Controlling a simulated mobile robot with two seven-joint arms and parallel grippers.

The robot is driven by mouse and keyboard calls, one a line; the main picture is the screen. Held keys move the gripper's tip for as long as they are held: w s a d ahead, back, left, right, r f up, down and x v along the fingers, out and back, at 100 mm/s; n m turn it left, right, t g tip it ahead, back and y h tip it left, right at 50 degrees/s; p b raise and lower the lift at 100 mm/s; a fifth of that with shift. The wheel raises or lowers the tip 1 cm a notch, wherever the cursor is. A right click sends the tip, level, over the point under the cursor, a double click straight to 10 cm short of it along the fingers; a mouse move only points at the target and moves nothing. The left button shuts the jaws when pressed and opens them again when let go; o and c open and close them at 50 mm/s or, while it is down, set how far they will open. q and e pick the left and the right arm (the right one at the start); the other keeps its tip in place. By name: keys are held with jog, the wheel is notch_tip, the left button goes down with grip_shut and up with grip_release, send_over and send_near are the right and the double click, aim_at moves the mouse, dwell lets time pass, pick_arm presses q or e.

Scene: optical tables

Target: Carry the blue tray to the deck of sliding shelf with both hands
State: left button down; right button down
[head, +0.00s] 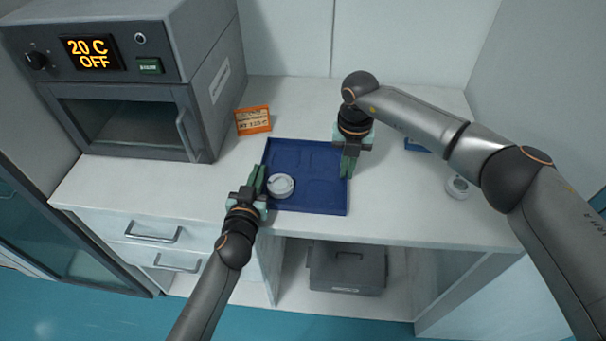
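The blue tray (318,203) lies flat on the white countertop near its front edge. A small white round dish (281,186) sits in its left part. My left gripper (258,180) is at the tray's left edge, with green fingers close together there. My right gripper (348,166) is at the tray's right edge, fingers pointing toward the front. Whether either gripper's fingers close on the rim cannot be made out. I cannot clearly identify a sliding shelf deck in this view.
A grey oven (130,85) with a "20 C OFF" display stands at the left. An orange label card (253,120) is behind the tray. A round white item (457,187) and a blue item (418,145) lie at the right. A grey box (345,268) sits below the counter.

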jog(key=shift+w+d+r, duration=0.1)
dwell(0.3)
